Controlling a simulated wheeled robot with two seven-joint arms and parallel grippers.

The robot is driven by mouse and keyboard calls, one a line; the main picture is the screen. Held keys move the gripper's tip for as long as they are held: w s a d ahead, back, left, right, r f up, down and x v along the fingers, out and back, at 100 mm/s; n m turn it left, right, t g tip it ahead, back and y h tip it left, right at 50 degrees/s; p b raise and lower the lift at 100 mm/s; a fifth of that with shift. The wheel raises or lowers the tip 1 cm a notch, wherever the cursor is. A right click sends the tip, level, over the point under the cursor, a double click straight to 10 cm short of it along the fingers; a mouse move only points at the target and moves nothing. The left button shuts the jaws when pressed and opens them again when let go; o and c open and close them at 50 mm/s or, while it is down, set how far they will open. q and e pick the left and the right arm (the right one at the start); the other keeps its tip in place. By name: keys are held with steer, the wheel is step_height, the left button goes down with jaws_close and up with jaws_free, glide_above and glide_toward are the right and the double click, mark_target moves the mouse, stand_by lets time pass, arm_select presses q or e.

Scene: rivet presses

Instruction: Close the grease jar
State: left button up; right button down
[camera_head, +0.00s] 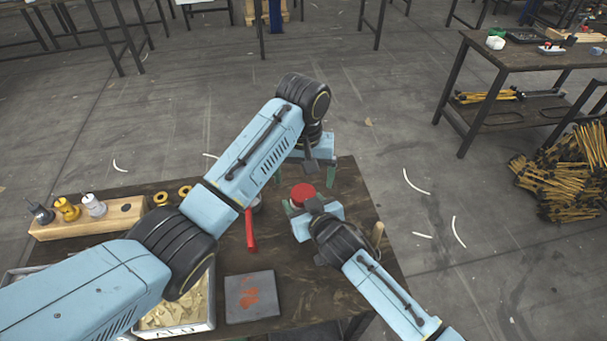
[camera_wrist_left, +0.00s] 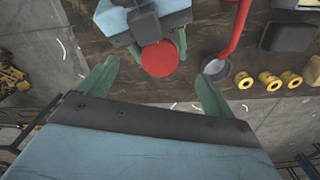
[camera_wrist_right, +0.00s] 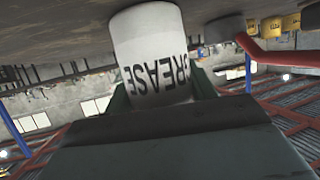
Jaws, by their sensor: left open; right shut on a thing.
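The grease jar shows in the right wrist view as a white cylinder (camera_wrist_right: 152,55) with dark GREASE lettering. My right gripper (camera_head: 306,208) is shut on it at the table. A round red top (camera_head: 303,194) shows above that gripper; the left wrist view shows it from above (camera_wrist_left: 160,58). Whether this red lid is seated or loose cannot be told, as the jar's rim is hidden. My left gripper (camera_head: 314,170) is open and empty, just beyond the red top in the head view. In the left wrist view its green fingers stand apart on either side of the top.
A red-handled tool (camera_head: 251,232) with a round grey end lies left of the jar. Yellow rings (camera_head: 160,198) and a wooden block (camera_head: 120,216) holding small bottles stand further left. A dark plate (camera_head: 237,310) with orange smears and a bin (camera_head: 205,326) lie in front.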

arm_select(q)
steer(key=shift+o, duration=0.5)
step_height(320, 180, up, 12)
stand_by(0.4)
arm_select(e)
steer(key=shift+c, duration=2.1)
jaws_free()
arm_select(q)
step_height(320, 180, up, 2)
steer(key=shift+r+p, duration=0.15)
steer(key=shift+p, duration=1)
arm_select(e)
steer(key=v, duration=1.3)
steer(key=shift+s+d, duration=0.15)
steer(key=shift+s, duration=0.05)
